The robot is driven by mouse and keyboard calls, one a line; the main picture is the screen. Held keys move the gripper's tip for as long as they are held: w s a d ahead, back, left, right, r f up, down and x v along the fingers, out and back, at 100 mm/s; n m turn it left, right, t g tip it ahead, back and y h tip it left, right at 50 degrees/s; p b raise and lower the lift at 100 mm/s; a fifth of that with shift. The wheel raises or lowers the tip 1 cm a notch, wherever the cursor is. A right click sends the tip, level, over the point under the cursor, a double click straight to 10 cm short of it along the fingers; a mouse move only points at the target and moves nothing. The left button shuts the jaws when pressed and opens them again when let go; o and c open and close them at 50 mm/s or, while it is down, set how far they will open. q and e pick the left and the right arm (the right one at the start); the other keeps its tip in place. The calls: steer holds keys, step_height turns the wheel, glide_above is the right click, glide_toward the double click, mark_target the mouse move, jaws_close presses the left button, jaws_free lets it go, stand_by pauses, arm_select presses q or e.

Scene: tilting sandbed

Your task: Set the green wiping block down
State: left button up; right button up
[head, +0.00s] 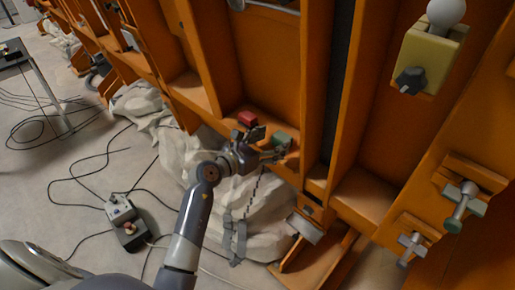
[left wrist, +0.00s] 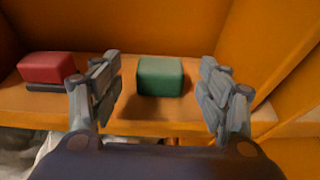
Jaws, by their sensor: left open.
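The green wiping block (head: 281,139) is on an orange wooden ledge of the sandbed frame. In the left wrist view the green block (left wrist: 160,76) sits upright on the ledge (left wrist: 135,115), between the two fingers, with a gap on each side. My left gripper (head: 264,144) is open around the block and not touching it; its fingers (left wrist: 160,95) point toward the back of the ledge. The underside of the block is hard to make out. My right gripper is not in view.
A red block (head: 248,118) on a dark base lies left of the green one, and also shows in the left wrist view (left wrist: 46,68). Orange uprights flank the ledge. Pale crumpled sacks (head: 270,205) lie below. Cables and a grey box (head: 120,211) are on the floor.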

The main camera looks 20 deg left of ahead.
arm_select(q)
steer(key=v, duration=0.7)
steer(key=d+f+n, duration=0.4)
steer(key=f+n, duration=0.8)
steer(key=f, duration=0.3)
steer(key=s+a+f+n+g+y, duration=0.1)
steer(key=s+f+n, duration=0.25)
steer(key=f, duration=0.25)
steer(key=s+f+n+g+y, duration=0.1)
steer(key=s+f+n, duration=0.25)
steer(key=f, duration=0.35)
steer(key=s+a+f+n+y, duration=0.1)
steer(key=s+f+n+y, duration=0.1)
steer(key=f+n, duration=0.35)
steer(key=s+a+f+n+g+y, duration=0.15)
steer(key=s+f+n+g, duration=0.55)
steer(key=s+f, duration=1.15)
steer(key=s+f+n+g, duration=0.2)
steer(key=s+f+n, duration=0.1)
steer(key=s, duration=0.7)
steer(key=s+f+n+g, duration=0.3)
steer(key=s, duration=0.8)
steer(key=shift+d, duration=0.25)
steer(key=shift+f, duration=0.1)
steer(key=shift+c, duration=0.3)
